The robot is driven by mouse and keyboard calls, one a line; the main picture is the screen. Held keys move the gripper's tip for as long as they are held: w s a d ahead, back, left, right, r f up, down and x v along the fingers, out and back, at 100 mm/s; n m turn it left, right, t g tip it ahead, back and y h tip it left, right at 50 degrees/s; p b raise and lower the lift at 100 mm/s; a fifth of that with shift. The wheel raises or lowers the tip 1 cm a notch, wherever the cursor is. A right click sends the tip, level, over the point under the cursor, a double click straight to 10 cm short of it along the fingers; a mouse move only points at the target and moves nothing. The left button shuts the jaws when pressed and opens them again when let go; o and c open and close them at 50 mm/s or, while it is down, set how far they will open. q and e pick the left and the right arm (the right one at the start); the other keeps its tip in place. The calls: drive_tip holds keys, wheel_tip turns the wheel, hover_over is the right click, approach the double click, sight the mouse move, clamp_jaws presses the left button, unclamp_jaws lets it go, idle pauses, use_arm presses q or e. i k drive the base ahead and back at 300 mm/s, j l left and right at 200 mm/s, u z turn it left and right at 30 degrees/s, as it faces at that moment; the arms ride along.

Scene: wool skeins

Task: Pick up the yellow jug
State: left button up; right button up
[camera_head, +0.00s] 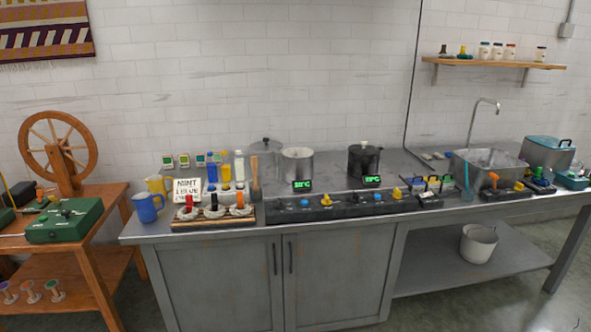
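The yellow jug (155,184) stands on the left end of the grey counter, partly hidden by the blue jug in front of it and the handwritten card to its right. The blue jug (147,208) stands upright near the counter's front left edge. Neither of my grippers shows in the head view, and nothing is seen holding the yellow jug.
The card (187,190), a tray of wool skeins (212,222) and several bottles (226,170) crowd the area right of the jugs. Pots (297,163) stand mid-counter. A wooden table (88,237) with a spinning wheel (60,150) stands left, across a narrow gap.

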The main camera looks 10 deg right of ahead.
sight(156, 183)
drive_tip(key=z, duration=0.25)
drive_tip(key=i+j+z, duration=0.1)
drive_tip(key=j+z, duration=0.25)
drive_tip(key=i+j+z, duration=0.1)
drive_tip(key=j+z, duration=0.55)
drive_tip(key=j, duration=0.1)
